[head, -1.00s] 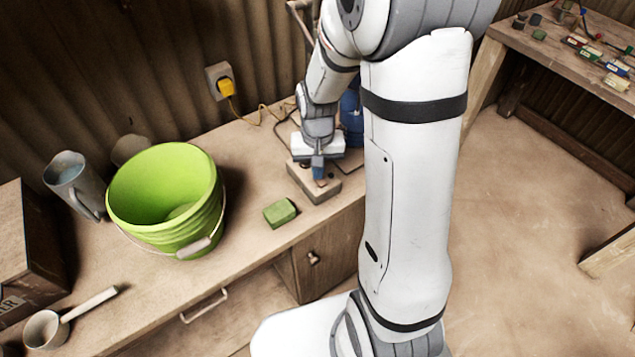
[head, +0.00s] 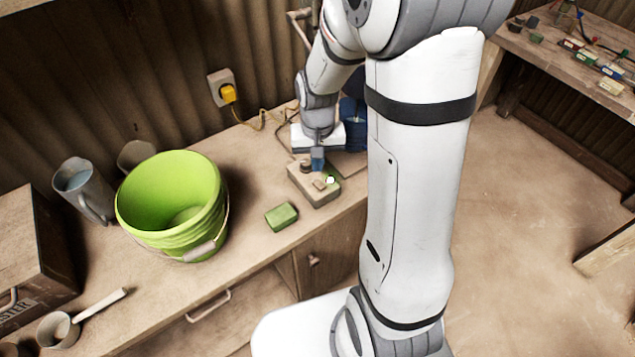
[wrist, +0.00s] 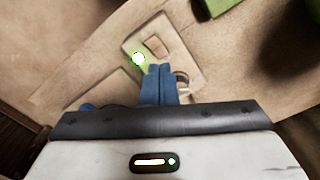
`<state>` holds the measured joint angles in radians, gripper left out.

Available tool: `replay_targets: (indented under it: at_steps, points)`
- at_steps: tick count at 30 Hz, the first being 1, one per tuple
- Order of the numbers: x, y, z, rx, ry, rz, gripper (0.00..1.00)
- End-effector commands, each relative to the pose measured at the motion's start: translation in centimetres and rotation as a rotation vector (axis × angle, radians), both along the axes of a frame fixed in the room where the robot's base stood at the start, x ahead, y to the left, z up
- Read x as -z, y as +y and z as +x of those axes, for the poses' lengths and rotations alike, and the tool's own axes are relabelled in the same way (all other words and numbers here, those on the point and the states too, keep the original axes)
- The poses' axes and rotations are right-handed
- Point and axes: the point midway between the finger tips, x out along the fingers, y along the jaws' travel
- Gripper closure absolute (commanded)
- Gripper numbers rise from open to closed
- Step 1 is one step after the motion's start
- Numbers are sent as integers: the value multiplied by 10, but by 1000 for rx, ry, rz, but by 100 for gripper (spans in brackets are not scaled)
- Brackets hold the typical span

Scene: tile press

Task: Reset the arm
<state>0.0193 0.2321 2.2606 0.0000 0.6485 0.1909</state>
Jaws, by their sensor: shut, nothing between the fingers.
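My gripper (head: 318,164) has blue fingers and is shut with nothing between them. It points down just over a beige control box (head: 322,199) on the bench. The box has small raised parts on top and a glowing green light (head: 330,180). In the wrist view the shut fingertips (wrist: 160,68) lie over the box, right beside the bright green light (wrist: 138,58). I cannot tell whether the fingertips touch the box. A blue machine (head: 354,112), probably the press, stands behind and is partly hidden by my arm.
A green block (head: 281,216) lies left of the box near the bench's front edge. A lime green bucket (head: 172,240), a grey jug (head: 82,190) and a ladle-like scoop (head: 60,330) are further left. A yellow plug (head: 228,93) with a cord is on the wall.

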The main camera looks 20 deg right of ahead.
Motion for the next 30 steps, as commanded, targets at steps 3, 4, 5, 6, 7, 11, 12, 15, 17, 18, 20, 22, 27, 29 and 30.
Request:
replay_targets:
  at_steps: [3, 4, 5, 6, 7, 11, 12, 15, 17, 18, 20, 22, 27, 29, 30]
  points:
    - [-13, 0, 0, 0, -1, 0, 100]
    - [-15, 0, 0, 0, -1, 0, 100]
    - [-17, 0, 0, 0, 0, 0, 100]
    - [-19, 0, 0, 0, 0, 0, 100]
    - [-19, 0, 0, 0, 1, 0, 100]
    - [-19, 0, 0, 0, 1, 0, 100]
    - [-19, 0, 0, 0, 1, 0, 100]
    - [-19, 0, 0, 0, 1, 0, 100]
    - [-19, 0, 0, 0, 1, 0, 100]
    - [-19, 0, 0, 0, 0, 0, 100]
    - [-19, 0, 0, 0, 0, 0, 100]
    - [-19, 0, 0, 0, 0, 0, 100]
    - [-34, 1, -5, -13, -21, 0, 100]
    - [-47, 1, -12, -25, -41, -2, 100]
    - [-58, 2, -17, -34, -56, -3, 100]
